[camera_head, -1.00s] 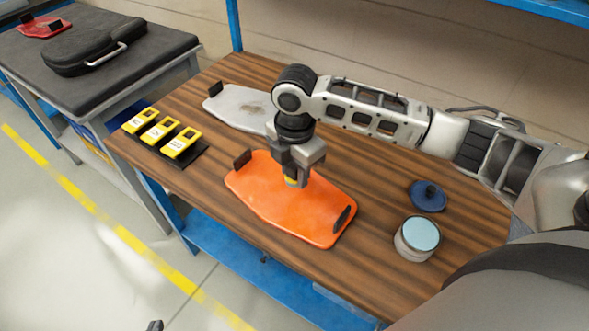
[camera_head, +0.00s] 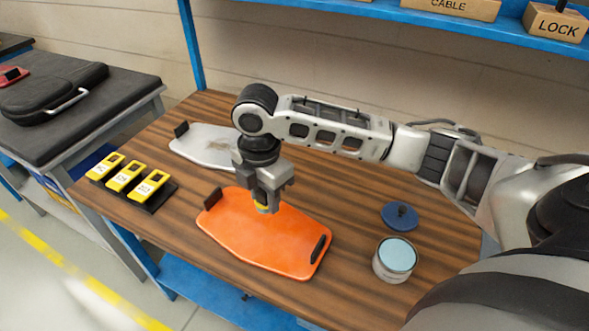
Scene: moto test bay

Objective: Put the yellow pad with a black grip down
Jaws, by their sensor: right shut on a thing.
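My right gripper (camera_head: 267,203) points down over the orange board. It is shut on the yellow pad with a black grip (camera_head: 263,208). Only a small yellow edge of the pad shows below the fingers; its black grip is hidden by the jaws. The orange board (camera_head: 262,238) lies on the wooden table (camera_head: 150,232), with a dark upright block at each end. The pad appears just above the board's far part; I cannot tell for sure whether it touches. My left gripper is not in view.
A grey board (camera_head: 205,146) lies behind. Several yellow devices (camera_head: 125,176) sit on a dark holder at left. A blue disc with a knob (camera_head: 398,219) and a round tin with a light blue top (camera_head: 394,260) stand at right. A blue shelf (camera_head: 420,22) is above.

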